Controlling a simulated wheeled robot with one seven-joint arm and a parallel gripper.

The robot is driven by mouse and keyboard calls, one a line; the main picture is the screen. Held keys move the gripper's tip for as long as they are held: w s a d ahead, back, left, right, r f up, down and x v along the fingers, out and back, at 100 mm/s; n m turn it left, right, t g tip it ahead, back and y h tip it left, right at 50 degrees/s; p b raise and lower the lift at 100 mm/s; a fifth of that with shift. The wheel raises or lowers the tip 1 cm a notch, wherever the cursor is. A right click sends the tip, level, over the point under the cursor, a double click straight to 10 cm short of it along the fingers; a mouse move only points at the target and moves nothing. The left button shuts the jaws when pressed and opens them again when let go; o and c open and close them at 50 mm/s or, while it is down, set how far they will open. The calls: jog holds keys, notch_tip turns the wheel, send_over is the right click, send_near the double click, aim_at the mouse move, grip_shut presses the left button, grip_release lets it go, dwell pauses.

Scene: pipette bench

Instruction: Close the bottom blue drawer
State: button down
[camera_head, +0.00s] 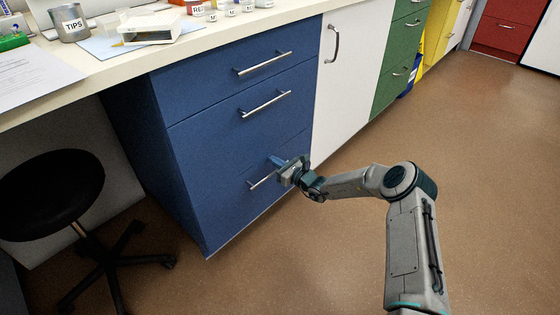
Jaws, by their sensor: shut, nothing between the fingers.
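The bottom blue drawer (222,215) is the lowest front of the blue cabinet under the bench. It looks flush or nearly flush with the fronts above; I cannot tell whether a small gap is left. Its silver bar handle (258,181) shows at its left end; my gripper hides the right end. My gripper (276,161) is shut and empty, at the drawer front by the right part of the handle. I cannot tell whether it touches the front or the handle.
Two upper blue drawers (190,93) look shut. A white cabinet door (345,75) and green drawers (396,55) stand to the right. A black stool (50,192) stands at the left. The brown floor (480,160) is clear at the right.

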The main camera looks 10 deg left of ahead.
jog(key=shift+w+a+r, duration=0.25)
jog(key=shift+w+r, duration=0.05)
jog(key=shift+r, duration=0.1)
jog(key=shift+d, duration=0.15)
jog(key=shift+s+d+p, duration=0.35)
jog(key=shift+p, duration=0.4)
jog(key=p+v, duration=0.5)
jog(key=v, duration=0.9)
jog(key=s+r+n+g+h+p, duration=0.2)
jog(key=s+r+n+g+p, duration=0.4)
jog(key=r, duration=0.8)
jog(key=s+r+n+g+h+p, duration=0.2)
jog(key=s+r+n+g+p, duration=0.2)
jog(key=s+r+n+p, duration=0.7)
jog(key=s+d+r+n+t+h+p, duration=0.1)
jog(key=s+d+r+h+p, duration=0.3)
jog(key=r, duration=0.8)
jog(key=s+d+r+n+t+h+p, duration=0.1)
jog(key=s+d+r+n+h+p, duration=0.2)
jog(key=s+d+r, duration=0.5)
jog(key=s+d+r+n+t+h+p, duration=0.1)
jog(key=s+d+r+h+p, duration=0.3)
jog(key=r, duration=1.1)
jog(key=s+d+n+p, duration=0.1)
jog(key=s+d, duration=0.2)
jog(key=d, duration=0.2)
jog(key=shift+d+r+n+t+h+p, duration=0.2)
jog(key=shift+r+n+t+h+p, duration=0.1)
jog(key=shift+r+t, duration=0.1)
